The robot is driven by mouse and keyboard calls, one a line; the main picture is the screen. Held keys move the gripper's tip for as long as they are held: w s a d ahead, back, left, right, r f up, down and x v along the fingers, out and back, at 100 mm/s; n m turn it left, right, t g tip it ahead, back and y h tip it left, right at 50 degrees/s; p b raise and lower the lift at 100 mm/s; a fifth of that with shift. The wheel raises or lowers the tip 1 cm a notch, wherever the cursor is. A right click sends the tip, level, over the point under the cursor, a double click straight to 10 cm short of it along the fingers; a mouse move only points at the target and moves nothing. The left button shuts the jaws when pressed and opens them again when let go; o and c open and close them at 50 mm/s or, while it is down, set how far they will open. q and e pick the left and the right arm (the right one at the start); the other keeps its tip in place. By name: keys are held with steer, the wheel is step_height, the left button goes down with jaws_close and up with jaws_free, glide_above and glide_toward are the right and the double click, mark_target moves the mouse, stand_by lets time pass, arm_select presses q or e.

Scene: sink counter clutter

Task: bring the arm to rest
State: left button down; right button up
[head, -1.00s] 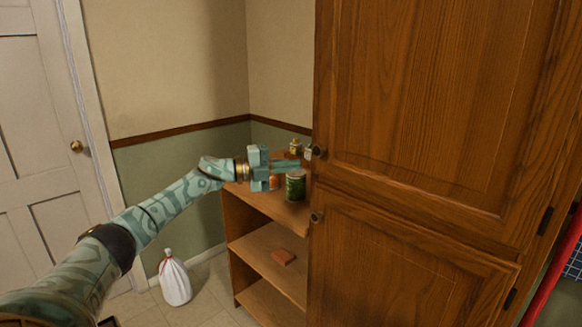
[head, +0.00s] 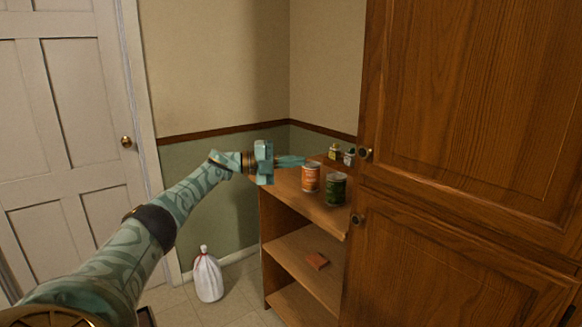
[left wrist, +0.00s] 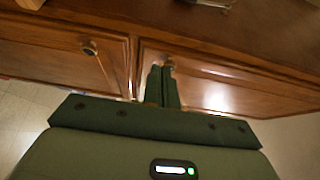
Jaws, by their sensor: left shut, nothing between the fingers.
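My left arm reaches in from the left in the head view. Its gripper (head: 291,161) is shut and empty, above the back left part of the shelf top. In the left wrist view the two fingers (left wrist: 163,88) lie together, with wooden cabinet fronts beyond them. An orange-labelled can (head: 310,177) stands upright on the shelf top, just right of and below the fingertips, with a visible gap at its side. A green can (head: 335,189) stands to its right. My right gripper is out of view.
The tall wooden cabinet (head: 460,120) fills the right side. Small jars (head: 335,152) stand at the back of the shelf top. A white bag (head: 208,278) is on the floor. A white door (head: 70,140) is at left.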

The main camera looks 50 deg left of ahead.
arm_select(q)
steer(key=shift+a, duration=0.65)
